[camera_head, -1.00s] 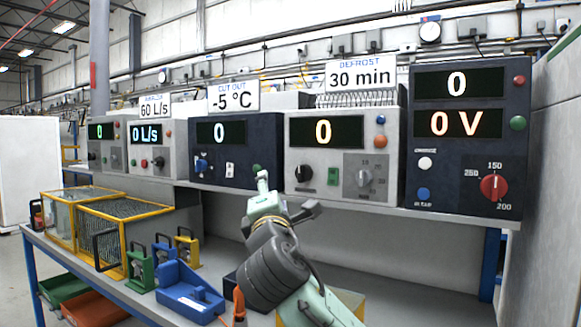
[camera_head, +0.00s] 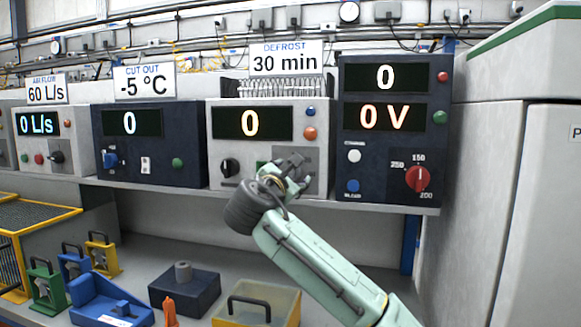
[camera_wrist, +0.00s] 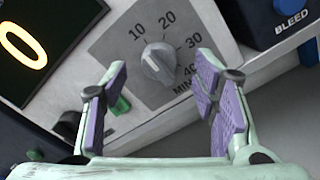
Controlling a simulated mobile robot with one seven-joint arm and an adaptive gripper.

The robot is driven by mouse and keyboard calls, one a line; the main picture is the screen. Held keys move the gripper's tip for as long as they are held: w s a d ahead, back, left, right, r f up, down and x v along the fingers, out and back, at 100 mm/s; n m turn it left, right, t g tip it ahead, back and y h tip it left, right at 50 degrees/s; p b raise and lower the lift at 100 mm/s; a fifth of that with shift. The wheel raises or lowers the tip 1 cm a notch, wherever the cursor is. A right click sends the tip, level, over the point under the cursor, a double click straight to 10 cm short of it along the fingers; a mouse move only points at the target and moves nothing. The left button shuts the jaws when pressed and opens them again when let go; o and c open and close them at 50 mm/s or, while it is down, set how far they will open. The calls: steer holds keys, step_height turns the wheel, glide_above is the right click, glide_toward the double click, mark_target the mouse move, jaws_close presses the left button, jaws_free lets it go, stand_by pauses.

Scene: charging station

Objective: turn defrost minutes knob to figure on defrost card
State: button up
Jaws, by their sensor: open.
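The defrost card (camera_head: 287,58) reads "DEFROST 30 min" and stands above the white-fronted defrost unit (camera_head: 217,145), whose display (camera_head: 251,123) shows 0. In the head view my gripper (camera_head: 285,175) covers the knob.
A black knob (camera_head: 230,168) is on the same unit, left of a green switch (camera_wrist: 120,105). The dark voltage unit (camera_head: 380,150) with a red knob (camera_head: 418,178) stands to the right. A blue BLEED button (camera_wrist: 290,6) is near the wrist view's upper right.

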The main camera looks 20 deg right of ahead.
mark_target(293, 172)
steer(key=shift+x, duration=1.25)
steer(key=shift+c, duration=0.5)
steer(key=c, duration=1.1)
